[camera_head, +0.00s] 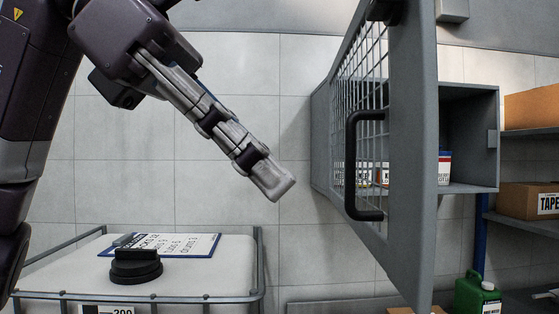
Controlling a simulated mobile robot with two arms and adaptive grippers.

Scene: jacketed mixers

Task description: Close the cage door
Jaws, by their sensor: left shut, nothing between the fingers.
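The cage door (412,130) is a grey frame with wire mesh, swung open toward me at the right of the head view. A black handle (352,165) stands on its face. The grey cage (470,92) behind it is open on the right side, with labelled containers (445,168) on its floor. Some containers show through the mesh. My left gripper (277,186) is shut and empty, to the left of the handle and apart from the door. My right gripper is not in view.
A white tank (200,275) with a metal rail stands at lower left, bearing a clipboard (190,244) and a black cap (136,265). Shelves with cardboard boxes (528,200) and a green jug (476,295) are at right. The wall between tank and cage is bare.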

